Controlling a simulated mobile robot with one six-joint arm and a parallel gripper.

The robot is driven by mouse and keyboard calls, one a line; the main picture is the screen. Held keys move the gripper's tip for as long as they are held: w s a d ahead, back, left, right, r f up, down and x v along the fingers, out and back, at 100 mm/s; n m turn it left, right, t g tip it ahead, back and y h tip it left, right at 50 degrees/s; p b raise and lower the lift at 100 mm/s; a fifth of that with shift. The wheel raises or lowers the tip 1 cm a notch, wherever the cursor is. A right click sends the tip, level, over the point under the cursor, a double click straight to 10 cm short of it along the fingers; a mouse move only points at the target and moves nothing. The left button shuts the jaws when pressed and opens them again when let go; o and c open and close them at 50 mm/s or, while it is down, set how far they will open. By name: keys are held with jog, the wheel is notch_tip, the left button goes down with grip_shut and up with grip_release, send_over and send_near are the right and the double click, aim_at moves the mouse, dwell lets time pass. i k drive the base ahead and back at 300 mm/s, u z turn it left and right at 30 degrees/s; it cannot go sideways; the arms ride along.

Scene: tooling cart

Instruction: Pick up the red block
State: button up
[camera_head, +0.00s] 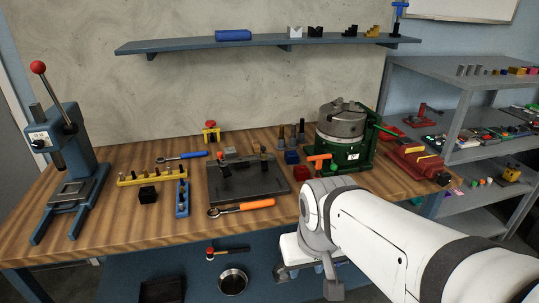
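A small dark red block (303,172) sits on the wooden workbench, just in front of a dark blue block (291,157) and left of the green-based rotary fixture. Its top and front show, and nothing is on it. My white arm comes in from the lower right, and its grey joint lies in front of the bench, below and to the right of the block. My gripper (308,280) seems to hang below that joint, near the bench's front edge and apart from the block. Its fingers are partly hidden, and I cannot tell their opening.
The green fixture (345,151) with a grey chuck and an orange-red T-shaped handle (319,160) stand close right of the block. A dark plate (222,187) lies left, with an orange-handled wrench (242,208) in front. A blue press (65,165) stands far left. Shelves (445,73) are at right.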

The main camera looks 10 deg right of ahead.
aim_at(301, 173)
jog(key=z, duration=0.05)
jog(key=i, duration=1)
jog(key=u, duration=0.05)
